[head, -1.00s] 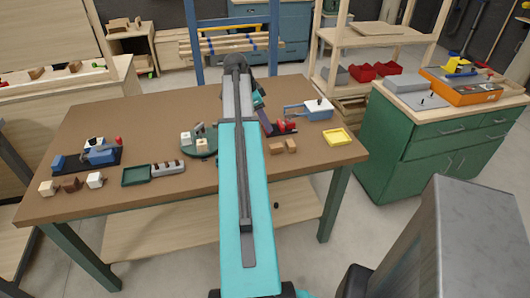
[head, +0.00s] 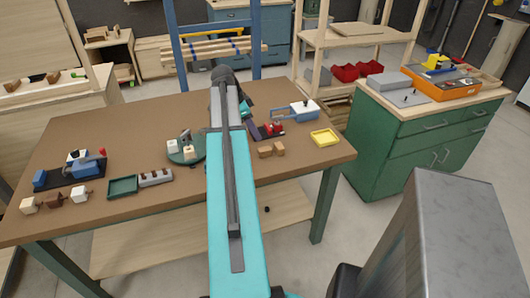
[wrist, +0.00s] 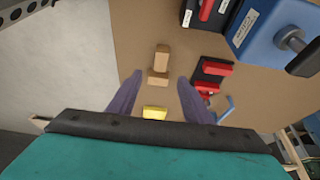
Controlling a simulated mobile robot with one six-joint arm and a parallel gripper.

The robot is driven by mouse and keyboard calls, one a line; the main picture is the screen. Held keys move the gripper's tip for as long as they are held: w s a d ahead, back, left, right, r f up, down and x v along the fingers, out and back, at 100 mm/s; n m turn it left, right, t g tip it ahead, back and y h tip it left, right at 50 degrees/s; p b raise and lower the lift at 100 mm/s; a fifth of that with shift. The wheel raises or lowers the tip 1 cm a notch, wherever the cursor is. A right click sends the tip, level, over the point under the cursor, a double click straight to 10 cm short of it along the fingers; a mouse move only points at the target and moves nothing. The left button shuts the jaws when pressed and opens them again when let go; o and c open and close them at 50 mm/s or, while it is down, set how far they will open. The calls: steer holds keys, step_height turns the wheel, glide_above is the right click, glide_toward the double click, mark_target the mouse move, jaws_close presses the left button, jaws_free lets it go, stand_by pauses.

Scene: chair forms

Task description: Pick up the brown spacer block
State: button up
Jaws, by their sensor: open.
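Two small brown-tan blocks lie close together on the table right of my arm, a left one (head: 265,152) and a right one (head: 279,148). In the wrist view they show as an upper block (wrist: 161,56) and a lower block (wrist: 157,78). I cannot tell surely which is the spacer. A darker brown block (head: 54,201) lies at the table's far left. My gripper (wrist: 161,77) is open and empty above the table. Its purple fingers appear either side of the lower block, with no contact visible. In the head view my arm partly hides it.
A red clamp-like piece (wrist: 212,69) on a dark base and a blue-white box (wrist: 270,32) stand close by. A green disc (head: 187,147) with pale blocks is left of my arm. Bare tabletop lies in front of the blocks.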

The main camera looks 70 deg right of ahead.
glide_above(265, 149)
steer(key=w+a, duration=0.2)
steer(key=shift+s+d+f+p, duration=0.1)
steer(key=shift+f+p, duration=0.35)
steer(key=shift+f, duration=2.2)
steer(key=shift+f, duration=0.15)
steer(key=shift+p+x, duration=1)
steer(key=shift+x, duration=1.45)
steer(key=shift+c, duration=0.2)
jaws_close()
